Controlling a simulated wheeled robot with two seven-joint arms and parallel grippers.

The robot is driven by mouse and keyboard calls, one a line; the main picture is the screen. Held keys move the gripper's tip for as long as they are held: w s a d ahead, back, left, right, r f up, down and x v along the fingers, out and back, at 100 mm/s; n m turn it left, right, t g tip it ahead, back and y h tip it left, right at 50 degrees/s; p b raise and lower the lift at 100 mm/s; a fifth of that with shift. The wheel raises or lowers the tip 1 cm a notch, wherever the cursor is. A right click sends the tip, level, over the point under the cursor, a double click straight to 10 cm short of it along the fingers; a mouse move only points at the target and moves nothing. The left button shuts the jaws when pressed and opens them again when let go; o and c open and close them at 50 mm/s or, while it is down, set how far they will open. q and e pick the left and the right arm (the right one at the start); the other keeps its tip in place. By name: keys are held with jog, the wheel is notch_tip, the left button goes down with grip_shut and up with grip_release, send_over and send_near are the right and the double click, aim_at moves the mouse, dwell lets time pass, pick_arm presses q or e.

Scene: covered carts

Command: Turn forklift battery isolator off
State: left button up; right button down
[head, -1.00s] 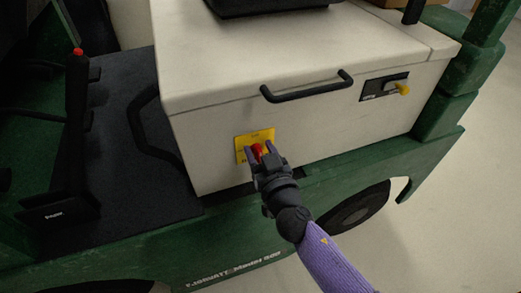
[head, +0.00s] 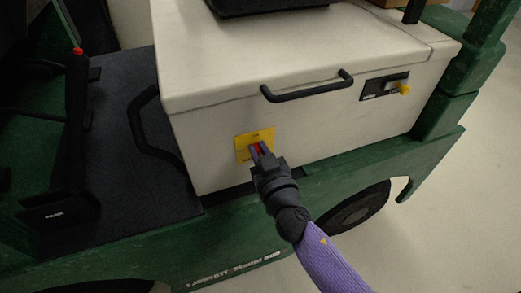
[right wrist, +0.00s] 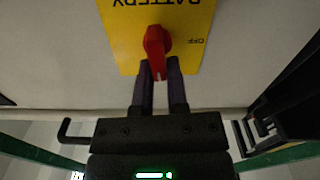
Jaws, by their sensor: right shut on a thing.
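The battery isolator is a red rotary handle (right wrist: 157,52) on a yellow plate (right wrist: 120,30) fixed to the pale side of the forklift's battery box. The plate also shows in the head view (head: 242,142). In the right wrist view the plate reads "BATTERY" and "OFF", upside down. The handle lies nearly along the picture's vertical there, with its white mark at the end nearest me; "OFF" is to its right. My right gripper (head: 258,150) is shut on the red handle, its fingers on either side of the handle's near end. My left gripper is not in view.
A black bar handle (head: 308,87) and a dark panel with a yellow knob (head: 404,90) are on the box's side above and to the right. A green chassis (head: 240,222) with a wheel runs below. Pale floor lies at the right.

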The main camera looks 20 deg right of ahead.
jog(key=n, duration=0.2)
jog(key=shift+a+n, duration=0.2)
jog(key=shift+n, duration=0.1)
jog(key=n, duration=0.4)
jog(key=f+n, duration=0.1)
jog(key=n, duration=0.3)
jog(key=a+n+b, duration=0.1)
jog(key=n, duration=0.4)
jog(key=shift+a+f, duration=0.1)
jog(key=shift+f, duration=0.25)
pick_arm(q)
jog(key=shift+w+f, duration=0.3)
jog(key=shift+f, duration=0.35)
pick_arm(e)
jog(key=shift+n, duration=0.7)
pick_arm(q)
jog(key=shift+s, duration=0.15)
pick_arm(e)
jog(key=shift+f, duration=0.1)
jog(key=c, duration=0.6)
grip_release()
jog(key=shift+c, duration=0.2)
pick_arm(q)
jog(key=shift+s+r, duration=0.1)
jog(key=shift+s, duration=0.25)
